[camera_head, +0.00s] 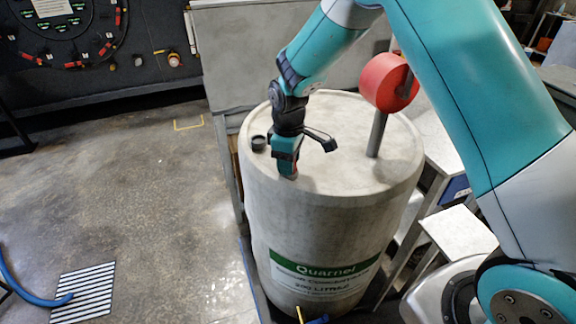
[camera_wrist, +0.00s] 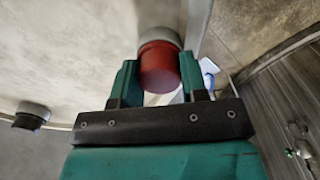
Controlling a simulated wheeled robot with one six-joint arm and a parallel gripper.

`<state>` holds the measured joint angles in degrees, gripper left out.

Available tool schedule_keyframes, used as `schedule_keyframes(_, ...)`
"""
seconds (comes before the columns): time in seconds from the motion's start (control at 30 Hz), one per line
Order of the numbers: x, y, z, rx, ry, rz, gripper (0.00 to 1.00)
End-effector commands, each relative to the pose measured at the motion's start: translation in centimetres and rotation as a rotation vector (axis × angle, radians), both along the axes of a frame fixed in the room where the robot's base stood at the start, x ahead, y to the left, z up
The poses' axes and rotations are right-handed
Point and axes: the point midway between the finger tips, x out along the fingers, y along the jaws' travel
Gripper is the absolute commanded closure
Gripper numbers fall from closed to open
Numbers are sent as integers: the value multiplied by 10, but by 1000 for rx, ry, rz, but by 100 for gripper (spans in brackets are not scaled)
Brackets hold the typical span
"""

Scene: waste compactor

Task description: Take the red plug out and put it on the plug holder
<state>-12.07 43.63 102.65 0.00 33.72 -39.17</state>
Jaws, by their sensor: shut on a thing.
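The red plug (camera_wrist: 160,68) is between the two fingers of my gripper (camera_wrist: 160,80) in the wrist view, and the fingers are shut on it. A short grey collar (camera_wrist: 158,37) sits directly behind the plug; I cannot tell whether the plug is seated in it. A short dark fitting (camera_head: 258,143) stands on the drum top left of my gripper and also shows in the wrist view (camera_wrist: 30,117). I cannot tell which piece is the plug holder.
A red disc (camera_head: 388,82) on a grey post (camera_head: 377,135) rises from the drum top, right of my gripper. Metal tables (camera_head: 450,235) stand right of the drum. Open floor (camera_head: 130,200) lies to the left, with a blue hose (camera_head: 30,297) and striped mat (camera_head: 84,295).

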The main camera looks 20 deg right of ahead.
Motion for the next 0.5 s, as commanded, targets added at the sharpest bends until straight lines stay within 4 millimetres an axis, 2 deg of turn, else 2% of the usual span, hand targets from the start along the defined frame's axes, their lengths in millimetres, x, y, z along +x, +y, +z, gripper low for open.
schedule_keyframes(0.23,0,0,1,1,1,325,84)
schedule_keyframes(0.5,0,0,0,1,1,385,84)
